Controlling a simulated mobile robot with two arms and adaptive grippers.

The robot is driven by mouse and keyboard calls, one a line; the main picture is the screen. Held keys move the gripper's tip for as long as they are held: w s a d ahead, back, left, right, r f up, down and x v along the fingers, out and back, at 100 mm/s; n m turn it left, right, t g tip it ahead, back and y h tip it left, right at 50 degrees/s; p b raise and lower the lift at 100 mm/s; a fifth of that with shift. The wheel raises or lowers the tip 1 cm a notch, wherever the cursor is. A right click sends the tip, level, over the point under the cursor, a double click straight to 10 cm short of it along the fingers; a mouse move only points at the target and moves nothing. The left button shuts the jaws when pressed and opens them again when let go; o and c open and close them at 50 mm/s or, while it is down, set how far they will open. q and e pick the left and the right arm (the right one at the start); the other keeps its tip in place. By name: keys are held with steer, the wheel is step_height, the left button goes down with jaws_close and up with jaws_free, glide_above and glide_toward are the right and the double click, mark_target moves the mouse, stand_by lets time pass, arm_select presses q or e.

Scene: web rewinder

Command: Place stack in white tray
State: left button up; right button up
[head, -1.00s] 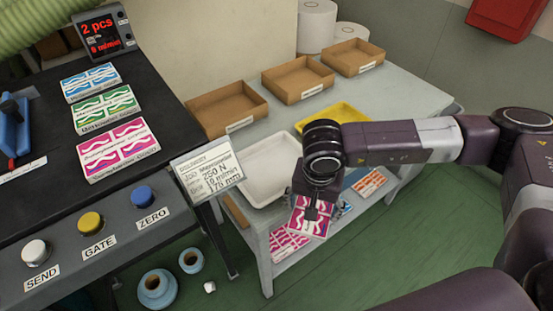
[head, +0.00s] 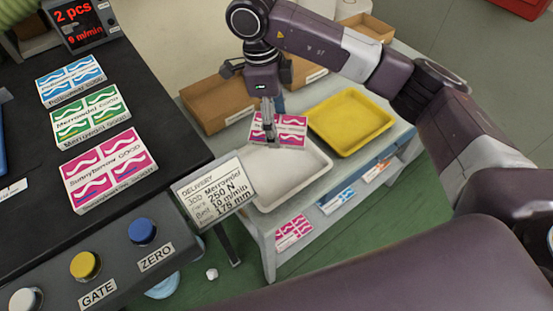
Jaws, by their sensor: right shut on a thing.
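My right gripper (head: 268,122) is shut on a pink-and-white printed stack (head: 290,127). It holds the stack over the back part of the white tray (head: 314,183), and the stack hides some of that tray's far side. I cannot tell whether the stack touches the tray. The visible part of the white tray is empty. The tray stands on the grey table, left of a yellow tray (head: 350,120). My left gripper is not in view.
Cardboard boxes (head: 213,103) line the back of the table. The delivery sign (head: 213,190) stands close to the white tray's left. Pink (head: 293,232) and blue (head: 338,199) stacks lie on the lower shelf. The black console with several labelled stacks is at left.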

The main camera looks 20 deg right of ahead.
steer(key=p, duration=0.3)
glide_above(279, 168)
steer(key=f, duration=1.1)
steer(key=shift+w+a, duration=0.1)
steer(key=shift+a, duration=0.2)
step_height(279, 168, down, 4)
steer(key=shift+p, duration=0.5)
steer(key=shift+f, duration=0.35)
steer(key=o, duration=0.8)
steer(key=shift+f, duration=0.1)
steer(key=o, duration=0.5)
